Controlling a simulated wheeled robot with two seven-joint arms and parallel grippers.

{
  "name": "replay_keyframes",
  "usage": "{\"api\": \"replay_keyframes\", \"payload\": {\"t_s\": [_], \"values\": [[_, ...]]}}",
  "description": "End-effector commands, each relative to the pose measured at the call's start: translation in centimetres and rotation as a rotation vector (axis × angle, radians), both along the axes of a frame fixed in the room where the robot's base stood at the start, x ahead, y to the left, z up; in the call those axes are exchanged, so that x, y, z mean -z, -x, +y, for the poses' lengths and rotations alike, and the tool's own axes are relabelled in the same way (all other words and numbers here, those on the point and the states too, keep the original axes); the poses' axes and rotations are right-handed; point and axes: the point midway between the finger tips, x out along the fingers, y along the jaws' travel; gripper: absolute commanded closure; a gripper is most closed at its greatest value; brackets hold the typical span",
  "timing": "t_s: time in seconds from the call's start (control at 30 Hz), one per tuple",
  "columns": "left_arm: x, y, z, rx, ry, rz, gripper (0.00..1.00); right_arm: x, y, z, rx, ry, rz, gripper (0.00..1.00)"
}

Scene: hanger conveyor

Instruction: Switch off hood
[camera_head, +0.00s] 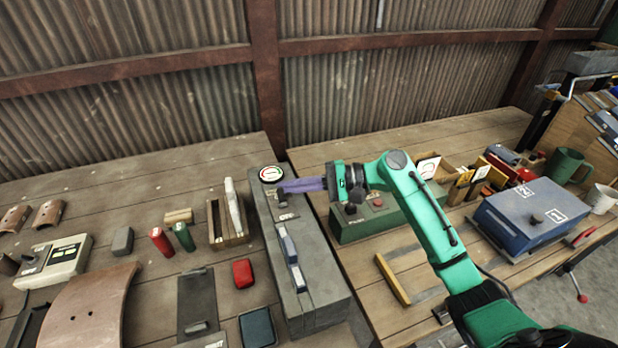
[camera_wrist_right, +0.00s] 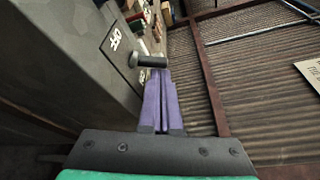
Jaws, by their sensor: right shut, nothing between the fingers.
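A long grey control box (camera_head: 312,292) stands on the bench in the head view, with a round gauge (camera_head: 270,174) at its far end. A small switch lever (camera_head: 283,198) sits below the gauge. In the right wrist view the lever (camera_wrist_right: 148,61) sticks out from the box's grey face, beside a white label (camera_wrist_right: 113,39) that seems to read OFF. My right gripper (camera_head: 284,187), with purple fingers, is shut and empty at the lever; the fingertips (camera_wrist_right: 160,76) are very close to it, and I cannot tell whether they touch. No hood is clearly identifiable.
A green box (camera_head: 372,218) with a red button stands right of the grey box, under my right arm. A blue box (camera_head: 528,218) is farther right. A corrugated wall (camera_head: 400,85) stands behind.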

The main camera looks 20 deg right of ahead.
Motion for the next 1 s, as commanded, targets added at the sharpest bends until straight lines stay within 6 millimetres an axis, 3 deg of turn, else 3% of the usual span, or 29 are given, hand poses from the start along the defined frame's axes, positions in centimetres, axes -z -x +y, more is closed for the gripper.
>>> {"api": "replay_keyframes", "payload": {"t_s": [1.0], "values": [[1.2, 0.6, 0.2, 0.000, -0.003, 0.010, 0.54, 0.0, 0.2, 0.4, -0.001, 0.001, -0.090, 1.00]]}}
